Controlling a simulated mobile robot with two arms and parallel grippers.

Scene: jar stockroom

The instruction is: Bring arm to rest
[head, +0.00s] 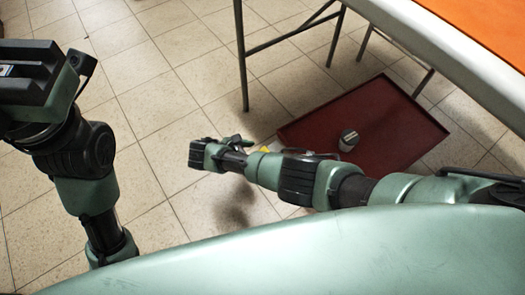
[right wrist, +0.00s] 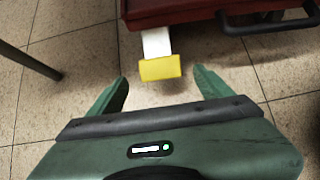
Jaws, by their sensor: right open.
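My right arm (head: 300,180) reaches in from the right of the head view, over the floor beside a red tray-like platform (head: 400,115). My right gripper (right wrist: 161,88) is open in the right wrist view, with nothing between its fingers. A yellow block on a white strip (right wrist: 160,69) shows just beyond the fingertips, in front of the red platform's edge (right wrist: 180,14). I cannot tell its distance from the fingers. My left arm rises at the left of the head view, ending in a dark and green hand part (head: 38,80). Its fingers are not visible.
A jar with a dark body and pale lid (head: 348,140) stands on the red platform. A table with an orange top (head: 490,25) is at the upper right, with metal legs (head: 241,60) reaching the tiled floor. Open floor (head: 160,110) lies between my arms.

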